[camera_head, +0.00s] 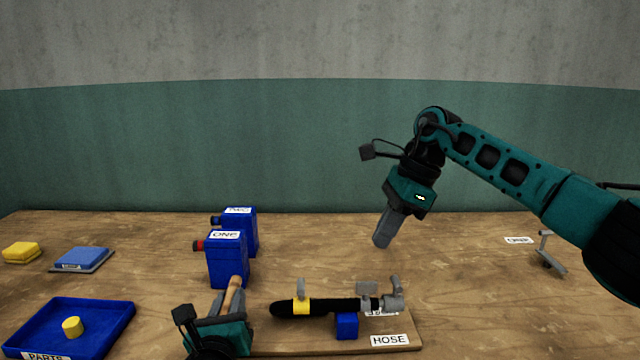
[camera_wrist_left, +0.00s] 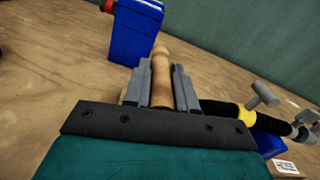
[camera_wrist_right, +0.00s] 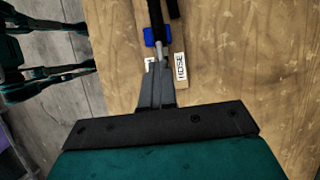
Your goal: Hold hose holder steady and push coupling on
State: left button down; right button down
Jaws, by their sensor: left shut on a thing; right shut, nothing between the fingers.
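The hose holder is a wooden board (camera_head: 300,349) with a HOSE label, a blue block (camera_head: 347,326) and an upright wooden handle (camera_head: 235,291). My left gripper (camera_head: 230,302) is shut on this handle, which stands between its fingers in the left wrist view (camera_wrist_left: 161,78). A black hose (camera_head: 330,306) lies across the block, with a yellow clamp (camera_head: 302,306) around it. A grey elbow-shaped coupling (camera_head: 394,299) is at the hose's right end; I cannot tell how far on it is. My right gripper (camera_head: 382,241) is shut and empty, above the table behind the hose.
Two blue boxes (camera_head: 227,262) stand behind my left gripper. A blue parts tray (camera_head: 125,315) with a yellow piece is at the left front, with blue and yellow pads (camera_head: 22,252) behind it. A small grey stand (camera_head: 547,250) is at right.

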jog(key=shift+a, duration=0.4)
jog(key=shift+a, duration=0.35)
jog(key=shift+a, duration=0.5)
dwell(0.4)
jog(key=shift+a, duration=0.3)
jog(key=shift+s+a, duration=0.1)
jog(key=shift+a, duration=0.05)
dwell(0.3)
jog(key=shift+a, duration=0.65)
jog(key=c, duration=1.8)
grip_release()
jog(key=shift+c, duration=0.2)
jog(key=o, duration=0.5)
jog(key=shift+c, duration=0.2)
